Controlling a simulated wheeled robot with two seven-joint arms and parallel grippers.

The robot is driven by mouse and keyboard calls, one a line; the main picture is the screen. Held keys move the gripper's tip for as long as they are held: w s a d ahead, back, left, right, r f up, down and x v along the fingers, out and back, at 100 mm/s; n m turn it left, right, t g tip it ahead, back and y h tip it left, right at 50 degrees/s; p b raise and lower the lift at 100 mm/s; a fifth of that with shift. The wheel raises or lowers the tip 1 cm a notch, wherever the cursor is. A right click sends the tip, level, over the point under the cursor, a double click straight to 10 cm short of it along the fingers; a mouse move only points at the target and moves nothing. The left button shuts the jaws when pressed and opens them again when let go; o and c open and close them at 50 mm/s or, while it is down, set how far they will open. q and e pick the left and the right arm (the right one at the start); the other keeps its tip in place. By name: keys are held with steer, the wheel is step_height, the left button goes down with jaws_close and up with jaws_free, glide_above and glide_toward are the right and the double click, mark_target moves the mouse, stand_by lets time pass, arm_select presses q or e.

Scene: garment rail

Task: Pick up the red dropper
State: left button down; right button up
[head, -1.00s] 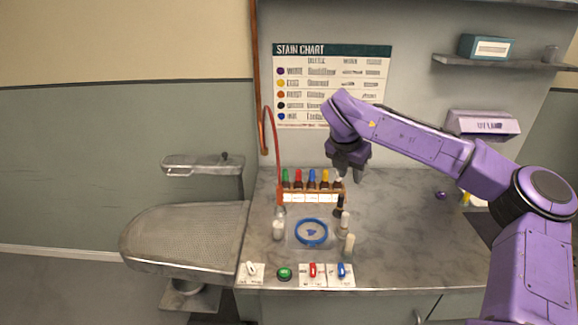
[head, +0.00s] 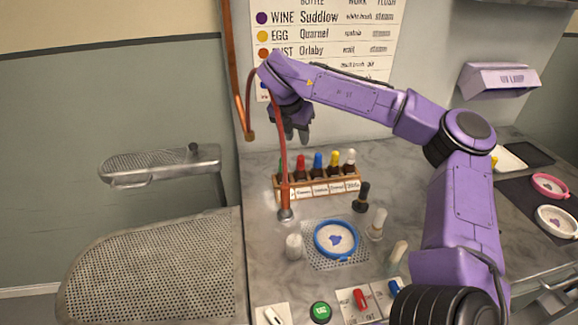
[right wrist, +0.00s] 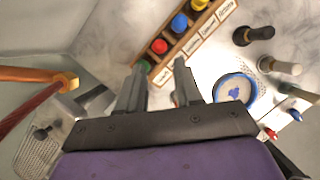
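The red dropper (head: 301,163) stands upright in a wooden rack (head: 325,186), between a green dropper (head: 284,165) partly hidden by the hose and a blue dropper (head: 318,161). My right gripper (head: 298,138) is near the rack's left end, its fingers pointing down; it appears above and behind the droppers. In the right wrist view its two fingers (right wrist: 160,80) are spread and hold nothing visible. There the red cap (right wrist: 159,46) shows just beyond the fingertips, apart from them. My left gripper is not in view.
A red hose (head: 281,130) rises in front of the rack's left end. Yellow (head: 335,160) and white (head: 349,158) droppers fill the rack's right side.

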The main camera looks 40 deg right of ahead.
mark_target(301, 156)
steer(key=p+x, duration=0.1)
steer(key=x, duration=0.4)
steer(key=p+x, duration=0.1)
steer(key=x, duration=0.4)
steer(key=shift+a+f, duration=0.1)
steer(key=shift+f, duration=0.3)
steer(key=shift+w+f, duration=0.15)
steer(key=shift+f, duration=0.15)
jaws_close()
